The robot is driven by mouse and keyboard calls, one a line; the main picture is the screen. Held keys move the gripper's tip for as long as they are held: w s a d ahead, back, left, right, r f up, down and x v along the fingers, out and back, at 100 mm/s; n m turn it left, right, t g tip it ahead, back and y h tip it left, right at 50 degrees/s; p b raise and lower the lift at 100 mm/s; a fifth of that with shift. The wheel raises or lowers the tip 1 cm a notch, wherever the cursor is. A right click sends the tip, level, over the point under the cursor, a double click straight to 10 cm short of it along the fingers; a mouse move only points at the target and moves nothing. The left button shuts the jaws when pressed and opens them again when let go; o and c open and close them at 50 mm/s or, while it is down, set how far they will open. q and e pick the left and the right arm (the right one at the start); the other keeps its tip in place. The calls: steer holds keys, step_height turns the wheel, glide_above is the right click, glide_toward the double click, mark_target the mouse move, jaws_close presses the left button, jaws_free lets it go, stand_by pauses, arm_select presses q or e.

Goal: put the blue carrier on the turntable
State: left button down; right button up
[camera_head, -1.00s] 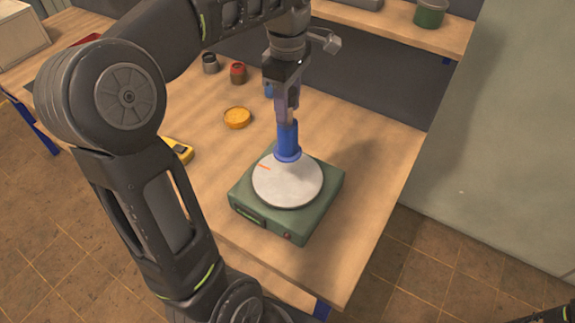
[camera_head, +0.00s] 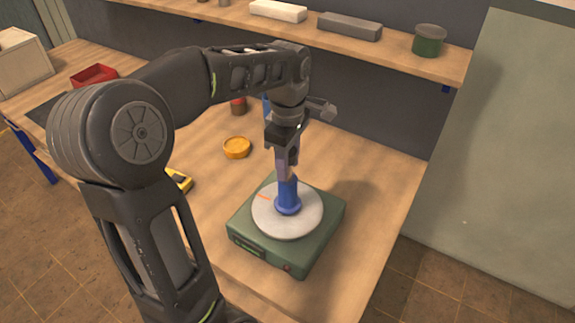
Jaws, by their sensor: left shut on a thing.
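The blue carrier (camera_head: 288,196) is an upright blue post with a wider round base. It appears over the middle of the turntable's pale round plate (camera_head: 302,224), and its base looks to be on the plate. The turntable's square green body (camera_head: 272,253) sits near the front right of the wooden bench. My left gripper (camera_head: 287,172) points down and is shut on the top of the carrier. My right gripper is out of view.
A yellow round dish (camera_head: 237,148) lies behind and left of the turntable. A yellow device (camera_head: 179,181) is partly hidden by my left arm. A red tray (camera_head: 93,76) lies at the back left. A shelf (camera_head: 390,50) runs behind the bench. The bench right of the turntable is clear.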

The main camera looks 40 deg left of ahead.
arm_select(q)
steer(key=shift+f, duration=0.65)
steer(key=shift+f, duration=0.2)
steer(key=c, duration=0.9)
jaws_free()
steer(key=shift+r, duration=0.15)
